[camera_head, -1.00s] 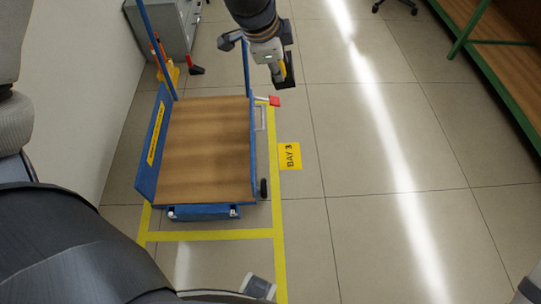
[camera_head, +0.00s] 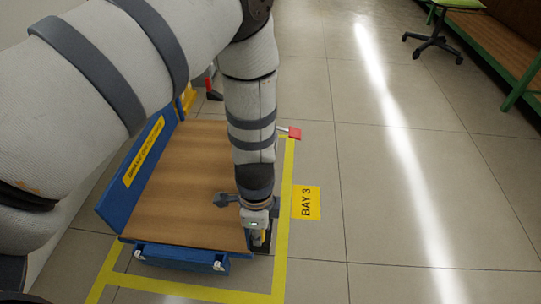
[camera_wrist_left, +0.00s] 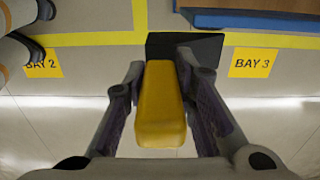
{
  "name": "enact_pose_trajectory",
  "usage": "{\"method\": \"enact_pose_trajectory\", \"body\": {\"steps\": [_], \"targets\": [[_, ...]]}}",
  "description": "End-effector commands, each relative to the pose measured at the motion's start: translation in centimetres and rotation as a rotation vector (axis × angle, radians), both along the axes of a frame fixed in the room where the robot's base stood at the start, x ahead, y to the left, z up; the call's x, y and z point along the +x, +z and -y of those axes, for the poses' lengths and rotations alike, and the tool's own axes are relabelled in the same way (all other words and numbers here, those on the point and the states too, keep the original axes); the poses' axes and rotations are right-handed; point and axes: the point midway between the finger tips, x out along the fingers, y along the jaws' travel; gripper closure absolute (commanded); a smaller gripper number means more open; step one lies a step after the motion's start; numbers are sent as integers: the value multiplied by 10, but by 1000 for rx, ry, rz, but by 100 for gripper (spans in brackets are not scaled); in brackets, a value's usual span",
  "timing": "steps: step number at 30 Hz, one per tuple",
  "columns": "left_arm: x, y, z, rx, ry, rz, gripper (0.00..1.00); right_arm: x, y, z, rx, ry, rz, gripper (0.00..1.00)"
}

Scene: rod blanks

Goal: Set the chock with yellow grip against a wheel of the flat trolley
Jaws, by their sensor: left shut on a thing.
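The flat trolley (camera_head: 180,200) has a wooden deck and blue frame, and stands in the yellow floor outline. My left gripper (camera_head: 260,238) points down beside its near right corner. In the left wrist view the gripper (camera_wrist_left: 160,95) is shut on the yellow grip of the black chock (camera_wrist_left: 160,118). The chock's dark body lies beyond the fingers, beside the trolley's blue edge (camera_wrist_left: 255,20). The near right wheel is hidden or cannot be told from the gripper and chock. I cannot tell whether the chock touches the wheel or the floor. My right gripper is not in view.
A BAY 3 floor sign (camera_head: 306,203) lies right of the yellow line (camera_head: 280,240). A small red object (camera_head: 295,133) is by the line farther back. A green chair (camera_head: 438,35) stands far right. My left arm covers part of the trolley.

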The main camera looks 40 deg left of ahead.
Motion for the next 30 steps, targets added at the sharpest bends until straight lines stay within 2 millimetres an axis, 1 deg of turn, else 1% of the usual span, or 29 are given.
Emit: {"method": "enact_pose_trajectory", "body": {"steps": [1, 3, 4, 6, 11, 14, 15, 18, 21, 24, 28, 30], "targets": [[-2, -51, 0, -3, 7, -16, 100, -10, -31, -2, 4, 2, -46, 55], [-1, -80, 0, -4, 7, -12, 100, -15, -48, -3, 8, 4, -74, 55], [-1, -90, 0, -2, 7, -9, 100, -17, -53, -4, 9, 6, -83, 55], [1, -106, 0, -2, 6, -3, 100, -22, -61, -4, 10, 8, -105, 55], [2, -126, 0, -1, 4, 6, 100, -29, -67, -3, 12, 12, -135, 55], [1, -156, -1, -1, 5, 3, 100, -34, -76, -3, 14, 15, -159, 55], [1, -171, 0, -2, 6, 2, 100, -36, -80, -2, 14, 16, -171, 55], [1, -206, 0, -2, 6, 2, 100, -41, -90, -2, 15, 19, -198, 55], [2, -232, -1, -1, 5, 6, 100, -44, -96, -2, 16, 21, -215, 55], [3, -246, 0, -1, 2, 9, 100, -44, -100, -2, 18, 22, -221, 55], [4, -257, -1, 1, 2, 11, 100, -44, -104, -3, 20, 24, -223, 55], [4, -270, -1, 2, 4, 11, 100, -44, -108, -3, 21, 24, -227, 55]]}}
